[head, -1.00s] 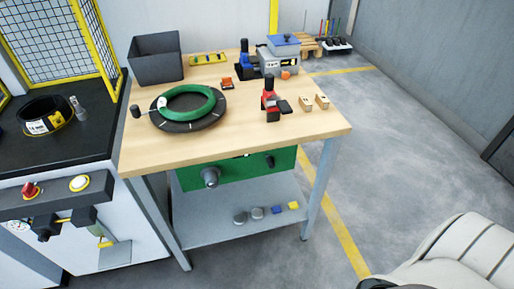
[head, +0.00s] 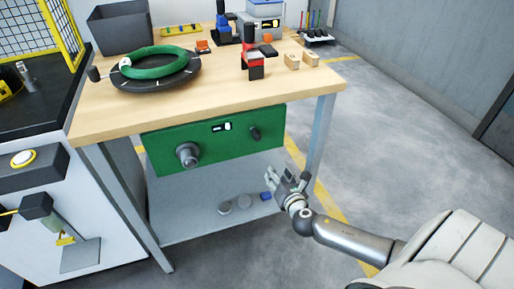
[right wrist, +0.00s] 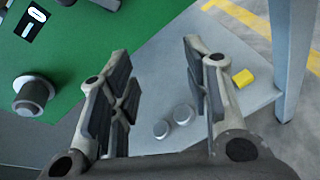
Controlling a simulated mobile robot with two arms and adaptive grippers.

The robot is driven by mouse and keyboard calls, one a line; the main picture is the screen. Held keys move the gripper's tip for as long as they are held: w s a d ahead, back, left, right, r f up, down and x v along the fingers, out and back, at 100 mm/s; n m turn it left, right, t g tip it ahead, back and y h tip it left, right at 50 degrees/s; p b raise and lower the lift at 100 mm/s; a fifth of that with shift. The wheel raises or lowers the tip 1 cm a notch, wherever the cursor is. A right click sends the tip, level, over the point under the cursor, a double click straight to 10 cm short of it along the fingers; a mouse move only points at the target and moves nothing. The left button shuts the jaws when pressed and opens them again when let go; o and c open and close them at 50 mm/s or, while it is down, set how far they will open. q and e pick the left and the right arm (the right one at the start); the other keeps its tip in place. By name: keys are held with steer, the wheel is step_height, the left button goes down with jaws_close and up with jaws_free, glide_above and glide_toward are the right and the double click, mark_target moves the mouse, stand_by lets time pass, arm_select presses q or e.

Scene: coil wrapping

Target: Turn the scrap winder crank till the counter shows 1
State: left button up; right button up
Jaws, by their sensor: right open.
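The scrap winder is a green panel (head: 215,145) under the front of the workbench top. It carries a small black counter with a white window (head: 221,127), whose digit is too small to read. A grey round hub (head: 187,154) sticks out on its left and a dark crank handle (head: 255,133) on its right. The right wrist view also shows the counter (right wrist: 33,22) and the hub (right wrist: 33,95) at left. My right gripper (head: 283,178) is open and empty, below and right of the crank, apart from it. My left gripper is not in view.
The lower shelf (head: 190,222) holds grey discs (head: 235,204) and a blue block (head: 266,196); a yellow block (right wrist: 243,78) shows in the wrist view. A table leg (head: 321,135) stands right of the panel. A green coil (head: 160,63) lies on a turntable above.

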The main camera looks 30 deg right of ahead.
mark_target(259, 139)
step_height(259, 139, up, 9)
steer(key=w+a+n+t+b, duration=0.2)
steer(key=a+n+t+b, duration=0.1)
steer(key=n+t, duration=0.15)
steer(key=shift+g+y, duration=0.4)
steer(key=shift+g, duration=0.05)
steer(key=x, duration=0.5)
steer(key=shift+w+d+f, duration=0.1)
steer(key=shift+w+d, duration=0.05)
steer(key=shift+w, duration=0.2)
steer(key=b+x, duration=0.1)
steer(key=x, duration=0.3)
steer(key=shift+w+f, duration=0.1)
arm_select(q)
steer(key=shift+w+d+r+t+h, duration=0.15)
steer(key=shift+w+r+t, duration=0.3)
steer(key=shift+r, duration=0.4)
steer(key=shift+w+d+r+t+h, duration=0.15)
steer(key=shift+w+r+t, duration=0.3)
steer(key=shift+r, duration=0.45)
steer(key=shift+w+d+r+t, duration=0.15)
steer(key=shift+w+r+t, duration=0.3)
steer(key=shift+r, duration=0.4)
arm_select(e)
steer(key=shift+w+d, duration=0.15)
steer(key=shift+w, duration=0.25)
jaws_close()
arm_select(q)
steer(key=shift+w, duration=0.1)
